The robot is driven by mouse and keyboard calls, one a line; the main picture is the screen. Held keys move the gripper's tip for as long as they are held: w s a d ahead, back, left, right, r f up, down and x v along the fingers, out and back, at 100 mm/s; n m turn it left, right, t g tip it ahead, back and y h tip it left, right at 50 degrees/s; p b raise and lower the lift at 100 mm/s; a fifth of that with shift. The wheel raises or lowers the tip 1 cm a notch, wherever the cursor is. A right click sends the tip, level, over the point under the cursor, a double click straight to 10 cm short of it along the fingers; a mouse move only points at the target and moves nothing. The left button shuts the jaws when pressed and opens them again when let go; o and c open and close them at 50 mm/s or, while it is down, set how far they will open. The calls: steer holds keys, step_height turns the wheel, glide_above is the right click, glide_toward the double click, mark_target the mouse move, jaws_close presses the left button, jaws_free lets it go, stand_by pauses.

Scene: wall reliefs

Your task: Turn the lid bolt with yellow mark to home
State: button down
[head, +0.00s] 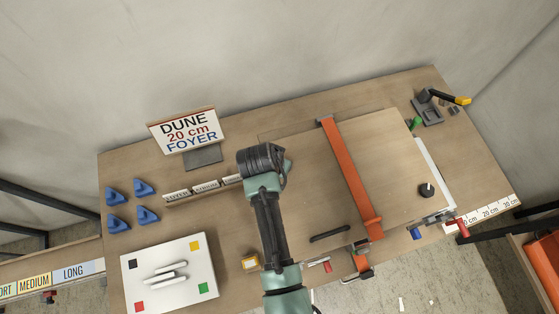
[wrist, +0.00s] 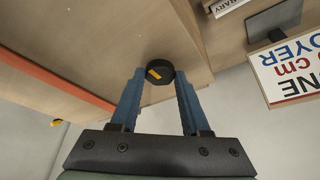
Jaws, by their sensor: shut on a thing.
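The lid bolt with the yellow mark (wrist: 163,83) is a round black knob at the edge of a wooden lid (wrist: 110,40) in the wrist view. A short yellow bar lies slanted on its face, left of the middle. My gripper (wrist: 160,75) has its two blue fingers on either side of the knob, shut on it. In the head view my arm's dark wrist covers the gripper and this bolt, over the left end of the lid (head: 310,185). The contact at the fingertips is only partly visible.
An orange strap (head: 348,180) crosses the lid. A second black knob (head: 426,190) is at the right. A DUNE sign (head: 187,130), blue blocks (head: 118,222) and a white panel with coloured squares (head: 190,255) stand to the left. A black handle bar (head: 330,233) lies near the front.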

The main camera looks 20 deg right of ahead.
steer(key=m, duration=0.1)
steer(key=m+g+b, duration=0.1)
steer(key=m, duration=0.1)
steer(key=m+h, duration=0.1)
steer(key=shift+w+a+m, duration=0.1)
steer(key=shift+w+m, duration=0.15)
steer(key=shift+m, duration=0.05)
steer(key=m+g+b, duration=0.1)
steer(key=m, duration=0.1)
steer(key=m+g+b, duration=0.1)
steer(key=m+b, duration=0.1)
steer(key=shift+w+a+f+m+h, duration=0.1)
steer(key=shift+w+f+m+h, duration=0.05)
steer(key=shift+m+h, duration=0.15)
steer(key=m+g+b, duration=0.1)
steer(key=m, duration=0.1)
steer(key=m+g+b, duration=0.1)
steer(key=m+b, duration=0.1)
steer(key=m, duration=0.1)
steer(key=shift+w+b, duration=0.2)
steer(key=shift+b, duration=0.1)
steer(key=shift+m+g+y+b, duration=0.35)
steer(key=shift+m+b, duration=0.3)
steer(key=shift+m, duration=0.45)
steer(key=shift+m+g+y+b, duration=0.35)
steer(key=shift+m+b, duration=0.3)
steer(key=shift+m, duration=0.45)
steer(key=shift+d, duration=0.2)
steer(key=shift+c, duration=1.9)
jaws_free()
